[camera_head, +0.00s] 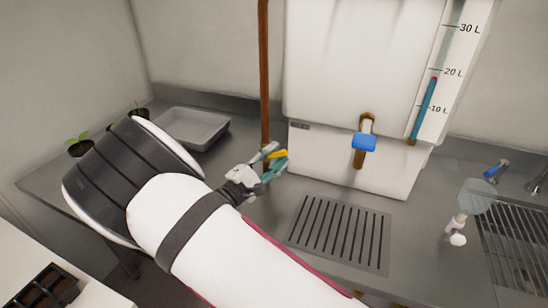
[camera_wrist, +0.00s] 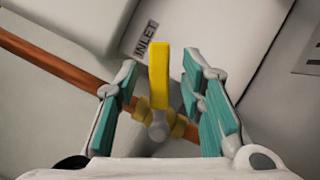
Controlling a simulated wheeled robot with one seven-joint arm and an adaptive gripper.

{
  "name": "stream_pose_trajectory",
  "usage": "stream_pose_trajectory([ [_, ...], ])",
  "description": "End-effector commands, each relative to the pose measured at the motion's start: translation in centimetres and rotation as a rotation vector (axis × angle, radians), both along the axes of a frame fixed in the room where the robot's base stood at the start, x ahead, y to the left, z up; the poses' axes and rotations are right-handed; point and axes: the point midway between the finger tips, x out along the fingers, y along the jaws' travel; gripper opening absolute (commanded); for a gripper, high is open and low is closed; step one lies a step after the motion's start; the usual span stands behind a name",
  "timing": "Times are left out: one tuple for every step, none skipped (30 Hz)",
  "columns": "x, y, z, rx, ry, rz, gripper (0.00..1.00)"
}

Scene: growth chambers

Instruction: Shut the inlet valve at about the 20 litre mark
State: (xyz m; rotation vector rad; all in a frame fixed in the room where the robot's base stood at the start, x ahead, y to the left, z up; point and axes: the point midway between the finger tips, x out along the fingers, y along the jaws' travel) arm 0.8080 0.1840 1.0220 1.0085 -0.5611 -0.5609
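The inlet valve has a yellow lever (camera_wrist: 160,82) and a brass body (camera_wrist: 157,122) on a copper pipe (camera_wrist: 65,67). In the wrist view the lever points up, at a steep angle across the pipe. In the head view my gripper (camera_head: 270,160) is at the yellow lever (camera_head: 277,153), partly hiding the valve. The white tank (camera_head: 360,60) has a level gauge (camera_head: 425,105). Its blue column, topped with red, ends just below the 20 L mark.
A blue-handled tap (camera_head: 363,142) is on the tank front, above a drain grate (camera_head: 340,234). A grey tray (camera_head: 187,129) and potted seedlings (camera_head: 80,147) stand at left.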

Motion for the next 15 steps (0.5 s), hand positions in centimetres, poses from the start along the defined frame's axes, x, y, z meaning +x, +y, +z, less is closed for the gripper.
stream_pose_trajectory([
  [0.0, 0.0, 0.0, 0.0, 0.0, 0.0, 0.36],
  [0.0, 0.0, 0.0, 0.0, 0.0, 0.0, 0.36],
  [-0.1, 0.0, 0.0, 0.001, -0.001, 0.0, 0.36],
  [-0.1, 0.1, 0.0, 0.001, -0.001, 0.0, 0.36],
  [-0.3, 0.2, 0.0, 0.001, -0.001, 0.0, 0.36],
  [-0.5, 0.5, -0.1, 0.001, -0.001, 0.0, 0.36],
  [-0.7, 0.7, -0.2, 0.0, -0.001, 0.001, 0.36],
  [-1.0, 1.0, -0.2, 0.0, -0.001, 0.001, 0.36],
  [-1.4, 1.4, -0.4, 0.001, 0.0, 0.003, 0.36],
  [-1.8, 1.8, -0.5, 0.001, 0.002, 0.004, 0.36],
  [-2.3, 2.2, -0.6, 0.001, 0.001, 0.003, 0.36],
  [-2.8, 2.7, -0.7, 0.0, 0.001, 0.004, 0.36],
  [-3.3, 3.2, -0.8, 0.0, 0.001, 0.004, 0.36],
  [-3.8, 3.6, -0.9, 0.0, 0.001, 0.004, 0.36],
  [-4.4, 4.2, -1.1, -0.001, 0.0, 0.004, 0.36],
])
